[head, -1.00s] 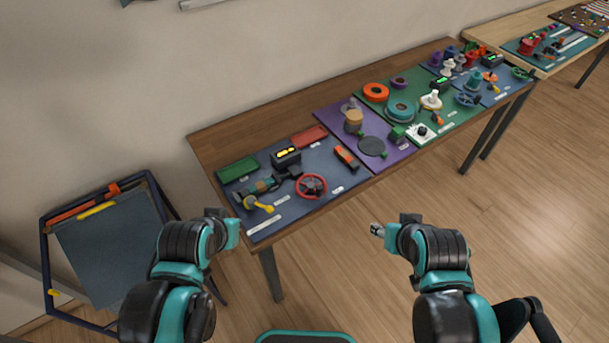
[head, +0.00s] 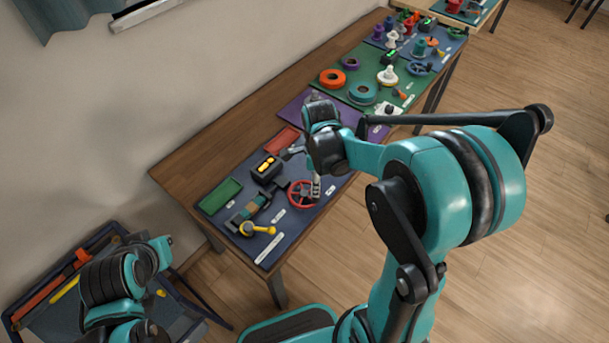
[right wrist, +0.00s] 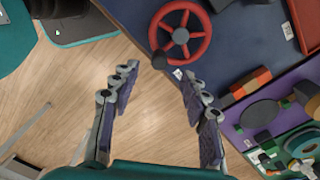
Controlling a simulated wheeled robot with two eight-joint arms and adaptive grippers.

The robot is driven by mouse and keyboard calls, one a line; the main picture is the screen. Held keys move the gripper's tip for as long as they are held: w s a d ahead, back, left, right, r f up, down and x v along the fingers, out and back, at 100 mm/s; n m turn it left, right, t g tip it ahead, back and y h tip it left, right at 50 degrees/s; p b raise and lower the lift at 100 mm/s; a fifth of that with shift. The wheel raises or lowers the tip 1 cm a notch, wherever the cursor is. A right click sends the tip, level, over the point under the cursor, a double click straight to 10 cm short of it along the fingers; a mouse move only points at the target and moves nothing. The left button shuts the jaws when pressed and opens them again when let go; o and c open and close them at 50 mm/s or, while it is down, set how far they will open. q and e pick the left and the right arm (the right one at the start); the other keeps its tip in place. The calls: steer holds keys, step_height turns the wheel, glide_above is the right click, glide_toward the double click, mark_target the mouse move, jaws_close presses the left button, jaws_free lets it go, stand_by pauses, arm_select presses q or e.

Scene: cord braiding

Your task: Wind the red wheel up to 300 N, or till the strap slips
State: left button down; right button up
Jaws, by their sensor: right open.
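The red wheel (head: 291,197) stands on the dark blue mat near the table's front edge. It also shows at the top of the right wrist view (right wrist: 207,35), with a dark knob on its rim. My right gripper (head: 316,183) is at the wheel's right side in the head view. In the right wrist view my right gripper (right wrist: 160,78) is open and empty, with the wheel beyond its fingertips. A black device with a tan band (head: 251,207) sits left of the wheel. A black display box (head: 266,169) shows yellow digits, too small to read. My left gripper (head: 161,248) is far from the wheel.
A green tray (head: 220,196), a red tray (head: 284,141) and a yellow lever (head: 258,230) share the mat. Purple and green mats with discs, rings and spools lie farther along. The table's back strip is clear.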

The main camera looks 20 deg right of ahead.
mark_target(304, 195)
step_height(304, 195, down, 7)
steer(key=shift+f+b, duration=0.1)
steer(key=shift+b, duration=1.15)
jaws_close()
